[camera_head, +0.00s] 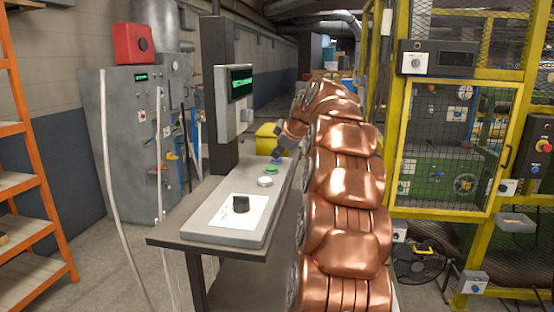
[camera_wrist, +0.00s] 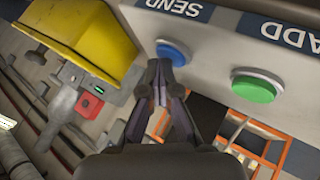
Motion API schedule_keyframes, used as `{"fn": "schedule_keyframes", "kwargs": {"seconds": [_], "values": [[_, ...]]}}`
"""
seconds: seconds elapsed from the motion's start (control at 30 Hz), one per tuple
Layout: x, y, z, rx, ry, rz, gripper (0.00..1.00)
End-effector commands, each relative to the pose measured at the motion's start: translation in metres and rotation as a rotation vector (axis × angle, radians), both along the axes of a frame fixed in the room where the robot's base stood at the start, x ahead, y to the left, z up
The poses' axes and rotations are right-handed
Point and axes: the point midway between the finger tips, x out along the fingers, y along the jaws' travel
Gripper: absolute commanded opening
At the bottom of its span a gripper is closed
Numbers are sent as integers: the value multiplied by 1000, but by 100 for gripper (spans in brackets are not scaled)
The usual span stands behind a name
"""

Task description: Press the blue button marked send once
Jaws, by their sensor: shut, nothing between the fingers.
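The blue button (camera_wrist: 173,52) sits on the light grey panel under a dark label reading SEND (camera_wrist: 178,8), upside down in the wrist view. My gripper (camera_wrist: 159,72) is shut and empty, its dark fingertips right by the blue button's lower left edge in that view. I cannot tell whether they touch it. In the head view my gripper (camera_head: 280,155) is at the far end of the panel (camera_head: 210,226), largely covering the blue button there. A green button (camera_wrist: 255,86) marked ADD is beside the blue one; it also shows in the head view (camera_head: 271,170).
A post with a screen (camera_head: 241,83) stands at the panel's left. A yellow bin (camera_wrist: 80,45) is beyond the panel. A yellow-framed cage (camera_head: 448,205) stands at right.

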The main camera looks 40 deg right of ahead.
Motion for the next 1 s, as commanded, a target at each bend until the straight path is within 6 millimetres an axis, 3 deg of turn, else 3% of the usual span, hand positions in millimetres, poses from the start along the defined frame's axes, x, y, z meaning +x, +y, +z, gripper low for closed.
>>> {"fn": "schedule_keyframes", "kwargs": {"seconds": [0.4, 0.77, 1.0], "values": [[0, 0, 16, -3, -2, -1, 0], [0, 0, 17, -1, -1, -1, 0], [1, 0, 30, 1, 1, 1, 0]]}}
